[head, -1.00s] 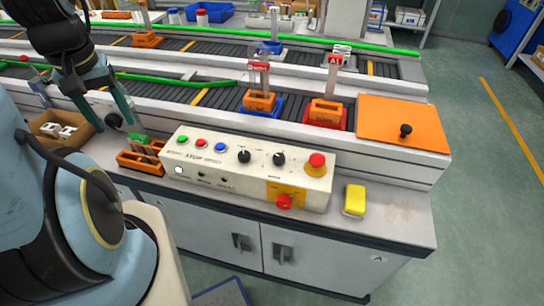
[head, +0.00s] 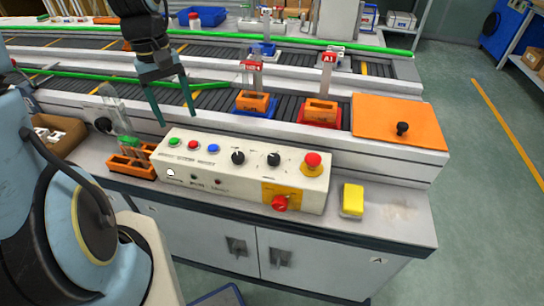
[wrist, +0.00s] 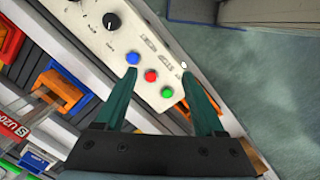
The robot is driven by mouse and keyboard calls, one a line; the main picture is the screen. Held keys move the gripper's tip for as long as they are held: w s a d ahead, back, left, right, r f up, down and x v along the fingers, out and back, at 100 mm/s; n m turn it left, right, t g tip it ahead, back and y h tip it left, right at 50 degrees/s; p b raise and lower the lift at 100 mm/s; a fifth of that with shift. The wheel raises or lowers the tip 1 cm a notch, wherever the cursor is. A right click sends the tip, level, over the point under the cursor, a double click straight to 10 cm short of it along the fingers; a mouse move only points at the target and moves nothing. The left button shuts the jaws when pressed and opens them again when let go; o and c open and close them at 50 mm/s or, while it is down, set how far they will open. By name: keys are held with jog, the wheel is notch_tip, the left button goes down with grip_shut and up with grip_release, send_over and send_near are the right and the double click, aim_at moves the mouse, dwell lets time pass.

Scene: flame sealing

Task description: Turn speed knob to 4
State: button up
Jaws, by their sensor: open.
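The white control box (head: 245,180) stands on the bench in the head view. Two black knobs sit on its top face, a left knob (head: 238,157) and a right knob (head: 274,159). Their labels are too small to read, so I cannot tell which is the speed knob or its setting. My gripper (head: 176,118) points down, open and empty, above and behind the box's left end. In the wrist view, my gripper (wrist: 159,74) shows blue, red and green buttons between and below its fingertips. One knob (wrist: 112,21) lies up and left of the fingertips, apart from them.
A red emergency stop (head: 312,160) and a red rotary switch (head: 280,203) sit at the box's right end. An orange rack (head: 130,166) stands left of the box, a yellow block (head: 352,200) right. The conveyor with orange holders (head: 252,103) runs behind.

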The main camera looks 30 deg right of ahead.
jog(key=s+d+f+g+b, duration=0.2)
jog(key=s+d+f, duration=0.1)
jog(key=d, duration=0.8)
jog(key=n+g, duration=0.2)
send_near(273, 157)
jog(key=shift+t, duration=0.3)
jog(key=p+x, duration=0.1)
jog(key=x, duration=0.7)
jog(key=shift+s+p, duration=0.25)
jog(key=shift+p, duration=0.1)
jog(key=shift+c, duration=0.3)
grip_shut()
